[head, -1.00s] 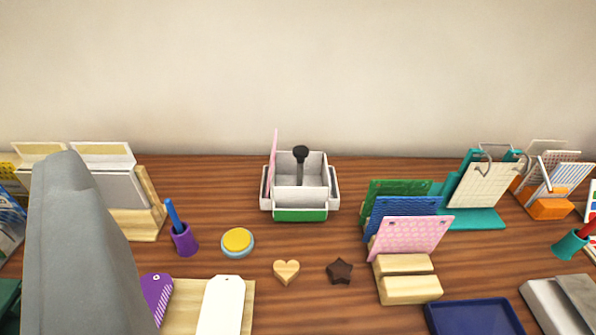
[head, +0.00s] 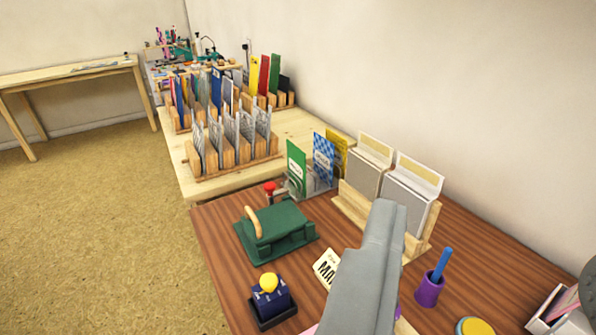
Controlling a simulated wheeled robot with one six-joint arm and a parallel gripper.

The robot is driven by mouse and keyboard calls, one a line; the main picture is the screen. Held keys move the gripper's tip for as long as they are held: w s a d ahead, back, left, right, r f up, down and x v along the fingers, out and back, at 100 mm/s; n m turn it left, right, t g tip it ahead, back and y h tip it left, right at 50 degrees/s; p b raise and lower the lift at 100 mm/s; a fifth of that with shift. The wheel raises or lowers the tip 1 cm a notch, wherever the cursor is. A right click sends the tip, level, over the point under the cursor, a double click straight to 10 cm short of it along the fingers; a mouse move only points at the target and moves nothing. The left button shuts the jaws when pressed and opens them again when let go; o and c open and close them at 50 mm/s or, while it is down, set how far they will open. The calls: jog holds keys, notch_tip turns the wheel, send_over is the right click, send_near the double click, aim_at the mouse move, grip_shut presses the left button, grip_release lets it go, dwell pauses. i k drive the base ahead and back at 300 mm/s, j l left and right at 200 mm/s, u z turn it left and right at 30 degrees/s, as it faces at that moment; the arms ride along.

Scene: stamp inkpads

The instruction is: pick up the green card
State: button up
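A green card (head: 296,167) with a white patch stands upright in a clear holder (head: 318,184) near the back-left part of the brown table. A blue patterned card (head: 323,158) and a yellow card (head: 338,155) stand beside it to the right. Another tall green piece (head: 275,73) stands in a wooden rack farther back; I cannot tell if it is a card. A grey link of my arm rises from the bottom middle, to the right of and nearer than the clear holder. My gripper's fingertips do not show.
A green press (head: 275,230) and a navy stamp with a yellow knob (head: 270,297) stand at the table's left. A wooden holder with cream cards (head: 408,195), a purple cup with a blue pen (head: 430,289) and a yellow pad (head: 475,327) are at right. Carpet lies left.

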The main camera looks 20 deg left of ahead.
aim_at(296, 159)
jog(key=i+j+u, duration=0.25)
jog(key=j, duration=0.35)
jog(key=i+j+u, duration=0.25)
jog(key=i+j, duration=0.3)
